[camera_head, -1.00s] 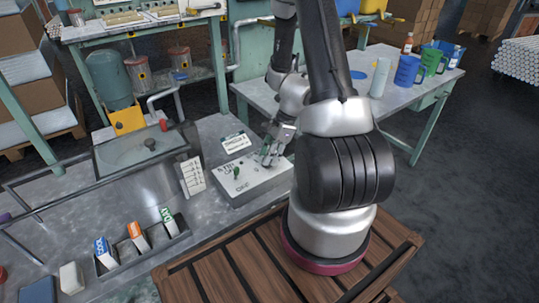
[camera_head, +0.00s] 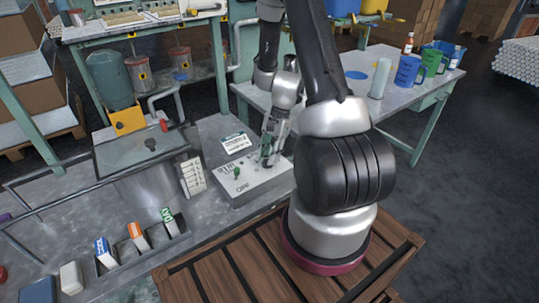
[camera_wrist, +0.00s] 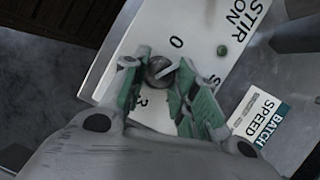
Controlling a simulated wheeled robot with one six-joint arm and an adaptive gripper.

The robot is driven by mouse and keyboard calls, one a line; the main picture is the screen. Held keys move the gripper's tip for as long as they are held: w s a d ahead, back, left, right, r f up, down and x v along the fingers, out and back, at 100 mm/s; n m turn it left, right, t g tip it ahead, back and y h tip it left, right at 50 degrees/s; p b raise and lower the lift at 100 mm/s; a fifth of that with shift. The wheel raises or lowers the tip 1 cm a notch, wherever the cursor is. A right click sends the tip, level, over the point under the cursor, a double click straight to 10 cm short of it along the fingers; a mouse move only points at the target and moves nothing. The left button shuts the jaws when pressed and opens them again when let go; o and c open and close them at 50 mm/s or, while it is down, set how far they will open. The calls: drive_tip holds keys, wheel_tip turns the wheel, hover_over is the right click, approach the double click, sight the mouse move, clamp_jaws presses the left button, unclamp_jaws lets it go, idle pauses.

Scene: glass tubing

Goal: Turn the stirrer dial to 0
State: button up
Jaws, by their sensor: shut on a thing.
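The stirrer dial (camera_wrist: 159,69) is a round grey knob with a pale pointer line on the white control panel (camera_wrist: 205,32). The pointer line slants between the printed 0 and the S-like mark at the right, not in line with the 0. A 3 is printed below the knob. My gripper (camera_wrist: 158,75) has its green-padded fingers on both sides of the knob, shut on it. In the head view my gripper (camera_head: 267,162) points down onto the grey control box (camera_head: 245,193) and hides the dial.
A green button (camera_wrist: 222,51) sits near the STIR ON lettering. A BATCH SPEED card (camera_wrist: 262,117) lies beside the box.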

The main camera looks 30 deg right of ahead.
drive_tip(key=n+g, duration=0.1)
drive_tip(key=n, duration=0.2)
drive_tip(key=n+h, duration=0.1)
drive_tip(key=n, duration=0.1)
drive_tip(key=shift+w+a+n+g, duration=0.1)
drive_tip(key=shift+w+n+g, duration=0.1)
drive_tip(key=shift+n+g, duration=0.2)
idle(0.4)
drive_tip(key=o, duration=1)
drive_tip(key=v, duration=1.2)
drive_tip(key=shift+a+r, duration=0.1)
drive_tip(key=shift+a, duration=0.1)
drive_tip(key=shift+n, duration=0.3)
